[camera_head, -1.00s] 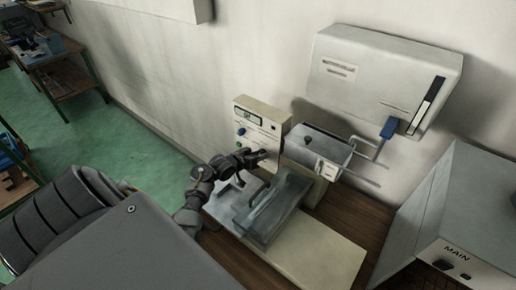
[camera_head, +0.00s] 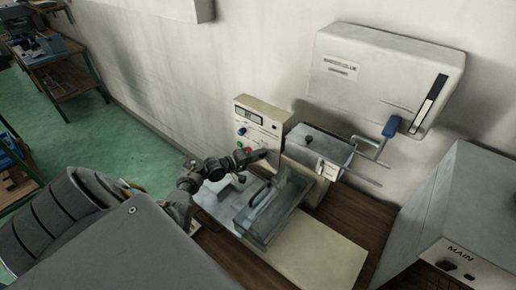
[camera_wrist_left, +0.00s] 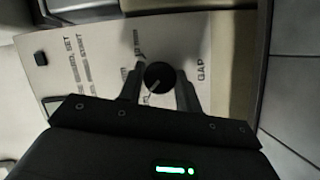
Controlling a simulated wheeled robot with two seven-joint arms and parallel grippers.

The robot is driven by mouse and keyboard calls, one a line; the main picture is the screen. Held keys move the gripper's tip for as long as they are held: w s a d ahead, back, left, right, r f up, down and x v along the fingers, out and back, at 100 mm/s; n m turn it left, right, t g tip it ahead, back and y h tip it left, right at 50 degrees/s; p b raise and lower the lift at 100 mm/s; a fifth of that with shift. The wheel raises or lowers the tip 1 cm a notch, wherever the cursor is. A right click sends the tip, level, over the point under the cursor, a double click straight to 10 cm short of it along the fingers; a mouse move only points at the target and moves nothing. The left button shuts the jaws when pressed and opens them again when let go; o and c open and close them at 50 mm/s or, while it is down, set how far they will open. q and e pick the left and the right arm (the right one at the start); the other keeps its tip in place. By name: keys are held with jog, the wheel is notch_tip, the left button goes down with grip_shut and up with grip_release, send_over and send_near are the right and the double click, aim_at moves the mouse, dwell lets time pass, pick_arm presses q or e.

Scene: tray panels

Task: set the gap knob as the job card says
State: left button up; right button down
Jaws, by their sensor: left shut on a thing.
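The gap knob (camera_wrist_left: 159,75) is a round black knob on a pale panel in the left wrist view, beside the printed word GAP. Its light pointer line slants to the lower left of that view. My left gripper (camera_wrist_left: 159,88) has one finger on each side of the knob and is shut on it. In the head view my left gripper (camera_head: 266,155) is at the cream control panel (camera_head: 270,118) and hides the knob. A small display (camera_head: 248,113) is on the panel; its reading is too small to tell. I cannot make out a job card. My right gripper is out of view.
A clear-walled tray (camera_head: 262,222) lies below my left wrist on the machine's base. A grey cabinet marked MAIN (camera_head: 462,225) stands at the lower right.

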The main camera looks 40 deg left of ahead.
pick_arm(q)
jog(key=shift+n+t+h+b, duration=0.4)
jog(key=shift+n+t+b, duration=0.15)
jog(key=shift+n, duration=1.15)
jog(key=o, duration=1)
jog(key=shift+c, duration=0.2)
jog(key=p+v, duration=0.2)
jog(key=v, duration=0.3)
jog(key=shift+w, duration=0.1)
jog(key=v, duration=0.6)
jog(key=shift+f, duration=0.15)
